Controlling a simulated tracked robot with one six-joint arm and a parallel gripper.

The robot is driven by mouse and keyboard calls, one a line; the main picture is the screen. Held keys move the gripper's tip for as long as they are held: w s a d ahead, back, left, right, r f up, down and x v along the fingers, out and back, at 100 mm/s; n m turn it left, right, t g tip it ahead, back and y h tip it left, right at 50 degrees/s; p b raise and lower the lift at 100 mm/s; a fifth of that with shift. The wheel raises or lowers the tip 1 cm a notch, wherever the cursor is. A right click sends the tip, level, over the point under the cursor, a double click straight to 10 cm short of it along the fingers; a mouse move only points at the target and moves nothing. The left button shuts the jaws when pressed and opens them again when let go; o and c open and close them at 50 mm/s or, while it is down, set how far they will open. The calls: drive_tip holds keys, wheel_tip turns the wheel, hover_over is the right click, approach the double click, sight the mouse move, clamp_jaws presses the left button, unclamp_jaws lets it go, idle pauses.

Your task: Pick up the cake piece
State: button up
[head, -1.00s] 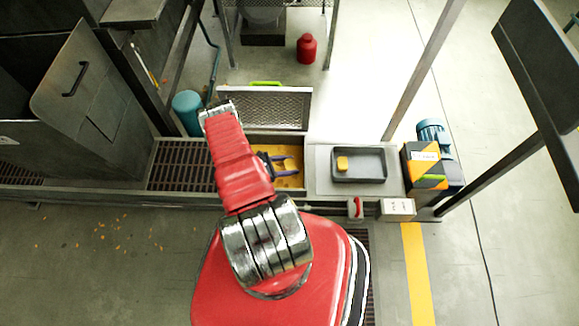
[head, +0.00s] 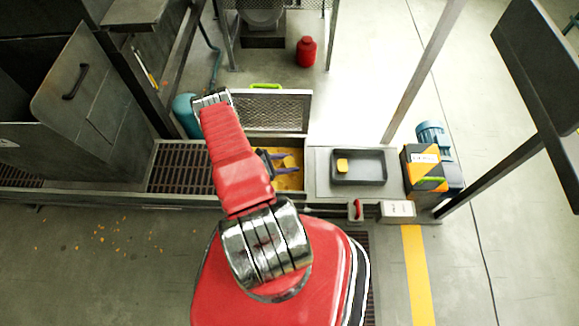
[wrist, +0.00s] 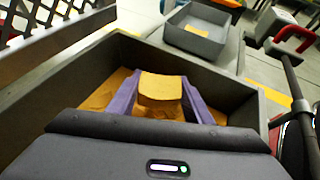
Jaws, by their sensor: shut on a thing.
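A yellow-orange cake piece (wrist: 160,88) is between the purple fingers of my gripper (wrist: 158,98) in the wrist view. The fingers are shut on it from both sides. In the head view my gripper (head: 285,163) is over the bin of orange cake (head: 289,182), and the held piece shows small between the fingers. The wrist view shows loose orange material (wrist: 105,90) in the dark-walled bin around and below the fingers. The piece's underside is hidden.
A grey tray (head: 372,180) holding one yellow piece (head: 342,165) stands right of the bin. A raised mesh lid (head: 280,110) stands behind the bin. A red-handled part (head: 355,209) and a white box (head: 398,209) are at the front edge. A striped motor unit (head: 424,166) is farther right.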

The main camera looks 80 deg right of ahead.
sight(289, 162)
drive_tip(key=shift+r, duration=3)
